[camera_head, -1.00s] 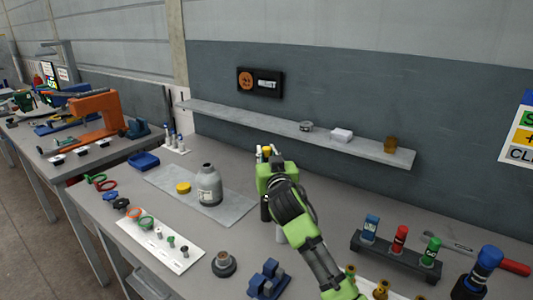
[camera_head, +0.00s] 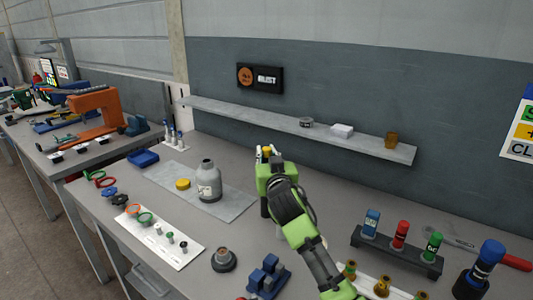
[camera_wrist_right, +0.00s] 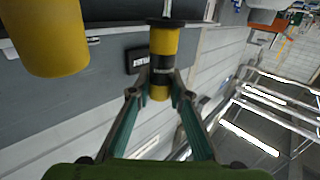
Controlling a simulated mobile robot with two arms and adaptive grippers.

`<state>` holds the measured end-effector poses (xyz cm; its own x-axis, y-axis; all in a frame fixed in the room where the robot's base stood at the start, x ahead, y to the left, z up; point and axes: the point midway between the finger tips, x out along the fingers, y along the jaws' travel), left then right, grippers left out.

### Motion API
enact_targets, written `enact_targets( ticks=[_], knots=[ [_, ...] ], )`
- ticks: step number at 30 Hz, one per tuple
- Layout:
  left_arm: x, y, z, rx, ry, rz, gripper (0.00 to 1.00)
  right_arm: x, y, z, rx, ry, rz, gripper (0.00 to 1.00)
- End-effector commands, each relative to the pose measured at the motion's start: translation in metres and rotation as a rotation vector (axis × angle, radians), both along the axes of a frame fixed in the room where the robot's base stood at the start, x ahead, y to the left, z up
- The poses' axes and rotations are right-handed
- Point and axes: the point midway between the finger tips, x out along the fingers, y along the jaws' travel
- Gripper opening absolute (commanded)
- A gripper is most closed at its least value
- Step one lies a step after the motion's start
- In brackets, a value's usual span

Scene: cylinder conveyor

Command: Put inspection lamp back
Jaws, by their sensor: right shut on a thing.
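My right gripper (camera_head: 266,157) is over the middle of the workbench, and its body hides most of what it holds in the head view. In the right wrist view its fingers (camera_wrist_right: 160,85) are closed around a yellow-and-black cylinder (camera_wrist_right: 163,43), which looks like the inspection lamp. The cylinder has a dark, wider rim at one end. A small yellow part (camera_head: 267,149) shows just past the gripper in the head view. A second, larger yellow cylinder (camera_wrist_right: 55,40) is close by in the wrist view, apart from the fingers. My left gripper is out of view.
A wall shelf (camera_head: 235,113) runs behind the gripper. A grey bottle (camera_head: 209,186) and yellow cap (camera_head: 183,184) stand to the left on a grey mat (camera_head: 235,207). A dark rack (camera_head: 400,252) with coloured cylinders stands to the right. A blue fixture (camera_head: 267,276) is in front.

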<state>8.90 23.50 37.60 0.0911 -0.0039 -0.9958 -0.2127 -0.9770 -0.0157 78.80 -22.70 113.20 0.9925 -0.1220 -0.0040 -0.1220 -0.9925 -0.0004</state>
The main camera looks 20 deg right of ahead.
Motion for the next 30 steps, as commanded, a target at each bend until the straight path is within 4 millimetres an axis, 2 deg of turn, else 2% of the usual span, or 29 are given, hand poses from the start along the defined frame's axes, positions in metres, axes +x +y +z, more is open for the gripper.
enact_targets(
  ticks=[30],
  knots=[
    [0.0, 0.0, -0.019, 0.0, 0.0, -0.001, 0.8, 0.0, 0.0, -0.026, 0.0, -0.001, -0.001, 0.0]
  ],
)
